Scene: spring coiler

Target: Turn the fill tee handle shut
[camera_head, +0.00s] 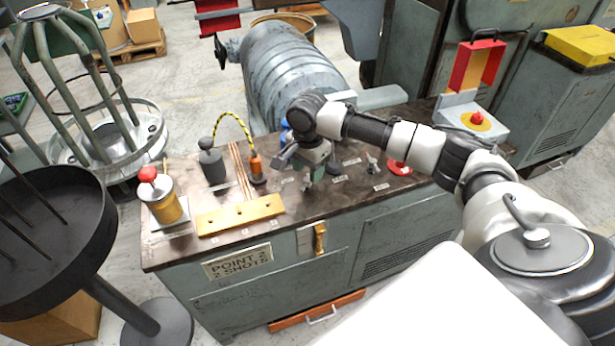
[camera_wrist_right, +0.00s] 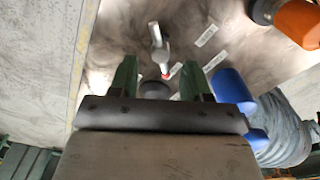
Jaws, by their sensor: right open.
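My right gripper (camera_head: 312,172) hangs over the dark bench top, pointing down, near its middle. In the right wrist view its two green fingers (camera_wrist_right: 159,80) stand apart with nothing held between them. A black round part (camera_wrist_right: 155,89) lies partly hidden between the fingers. In the head view a small silver fitting (camera_head: 373,163) stands right of the gripper; I cannot tell whether it is the same handle. My left gripper is not in view.
On the bench, an orange part (camera_head: 255,168) and a black-topped grey canister (camera_head: 212,165) stand left of the gripper. A red round knob (camera_head: 399,168) is to the right. A brass bar (camera_head: 240,214) lies at the front left. A ribbed grey drum (camera_head: 290,70) stands behind.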

